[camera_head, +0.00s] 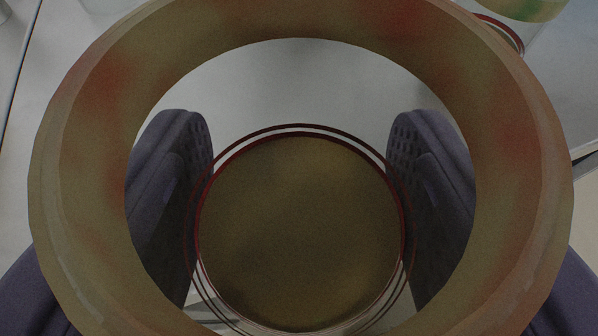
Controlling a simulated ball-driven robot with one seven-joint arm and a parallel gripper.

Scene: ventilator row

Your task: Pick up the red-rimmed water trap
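The red-rimmed water trap (300,235) shows in the lower middle, seen from above. It is a round, clear-walled vessel with dark red rings around an olive-brown disc. My gripper (300,160) has two dark purple, dimpled fingers, one on each side of the trap. The trap's rim overlaps the inner edges of both fingers in the picture. I cannot tell whether the pads touch its sides or stand just apart. The lower parts of the fingers and the trap's underside are hidden.
A large mottled olive and red ring (80,150) fills the foreground and blocks much of the view. Another clear vessel with a red ring (512,35) is partly visible at the top right. The pale grey surface (290,80) beyond the trap looks clear.

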